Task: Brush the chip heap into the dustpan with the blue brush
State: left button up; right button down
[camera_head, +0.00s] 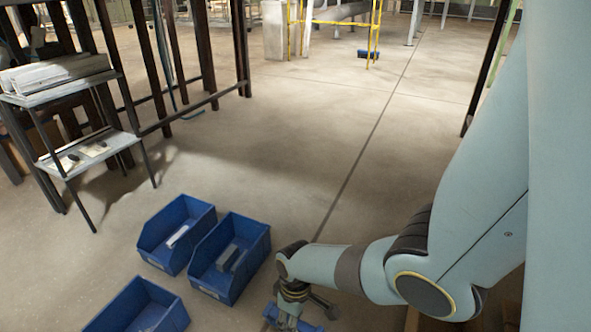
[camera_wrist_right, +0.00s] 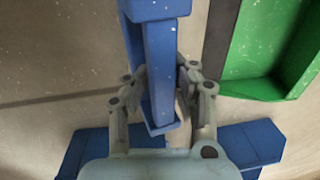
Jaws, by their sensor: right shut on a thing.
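My right gripper (camera_wrist_right: 160,95) is shut on a blue bar-shaped part in the wrist view, which I take for the handle of the blue brush (camera_wrist_right: 160,50). In the head view the right gripper (camera_head: 293,292) points down at the bottom edge, with a bit of blue beneath it. A green, walled, pan-like thing (camera_wrist_right: 265,50), apparently the dustpan, lies at the upper right of the wrist view, apart from the gripper. Pale specks show on it. I cannot make out the chip heap. My left gripper is out of view.
Blue bins (camera_head: 178,232) and (camera_head: 232,258) stand on the floor left of my right arm, each holding a grey piece. Another blue bin (camera_head: 140,308) is at the bottom left. A small rack (camera_head: 85,150) stands at left. The floor (camera_head: 300,150) ahead is clear.

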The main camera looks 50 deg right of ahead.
jog(key=shift+s+a, duration=0.1)
jog(key=shift+a, duration=0.4)
jog(key=shift+s+a+f, duration=0.1)
jog(key=shift+a, duration=0.4)
jog(key=shift+s+a+f, duration=0.1)
jog(key=shift+a, duration=0.4)
jog(key=shift+s+a+f+p, duration=0.1)
jog(key=shift+a+p, duration=0.05)
jog(key=shift+a, duration=0.35)
jog(key=shift+s+a+p, duration=0.1)
jog(key=shift+a+p, duration=0.05)
jog(key=shift+a, duration=0.35)
jog(key=shift+a, duration=0.1)
jog(key=shift+s+a, duration=0.25)
jog(key=shift+a, duration=0.65)
